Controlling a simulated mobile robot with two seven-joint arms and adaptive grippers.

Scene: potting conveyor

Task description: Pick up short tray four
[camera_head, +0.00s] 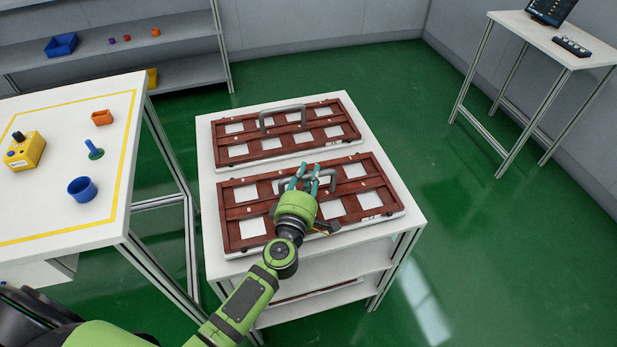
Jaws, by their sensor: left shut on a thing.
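Two dark red-brown trays with square openings and grey arched handles lie on a white shelf table. No number shows on either, so I cannot tell which is short tray four. The near tray (240,229) lies toward the table's front. Its handle (326,182) is partly hidden by my left gripper (305,172), whose teal fingers are shut on this handle from above. The tray appears to rest flat on the table. The far tray (229,129) lies behind it, its handle (283,110) free. My right gripper is not in view.
Another tray edge shows on the lower shelf (318,290).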

